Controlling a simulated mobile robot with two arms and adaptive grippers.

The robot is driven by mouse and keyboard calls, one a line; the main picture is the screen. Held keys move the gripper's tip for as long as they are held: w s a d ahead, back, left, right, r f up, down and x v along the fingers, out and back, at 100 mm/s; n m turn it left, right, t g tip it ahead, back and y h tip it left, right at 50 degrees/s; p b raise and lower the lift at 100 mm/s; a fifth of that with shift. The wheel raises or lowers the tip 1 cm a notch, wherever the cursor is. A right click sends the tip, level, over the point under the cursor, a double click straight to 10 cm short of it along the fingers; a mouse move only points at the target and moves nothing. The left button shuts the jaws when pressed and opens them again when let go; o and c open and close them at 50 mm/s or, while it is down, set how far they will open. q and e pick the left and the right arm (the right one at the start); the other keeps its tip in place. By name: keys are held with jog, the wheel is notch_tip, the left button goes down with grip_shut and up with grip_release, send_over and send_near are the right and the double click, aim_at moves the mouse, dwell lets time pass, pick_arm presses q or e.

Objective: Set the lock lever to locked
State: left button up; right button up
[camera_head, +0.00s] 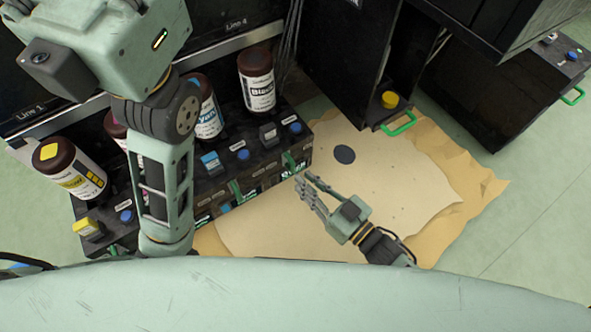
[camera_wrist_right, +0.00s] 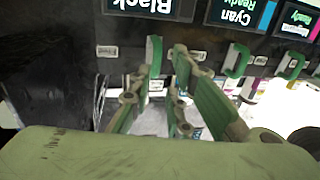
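A green lever (camera_head: 289,161) is on the front of the black ink station, at its right end; in the right wrist view this lever (camera_wrist_right: 154,54) stands beside the "Black" display (camera_wrist_right: 150,5). More green levers show along the front, one (camera_wrist_right: 237,60) by the "Cyan Ready" display. My right gripper (camera_head: 306,181) is just in front of the right-end lever. Its fingers (camera_wrist_right: 162,68) are apart, with the lever close to their tips; I cannot tell whether they touch it. No lock marking is readable. My left gripper is not in view; my left arm hides part of the station.
A dark cabinet with a yellow knob (camera_head: 389,99) and green handle (camera_head: 398,124) is at the right. Brown paper (camera_head: 400,180) with a dark spot lies on the floor.

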jog(key=v, duration=0.5)
jog(key=shift+s+d, duration=0.2)
jog(key=shift+s, duration=0.05)
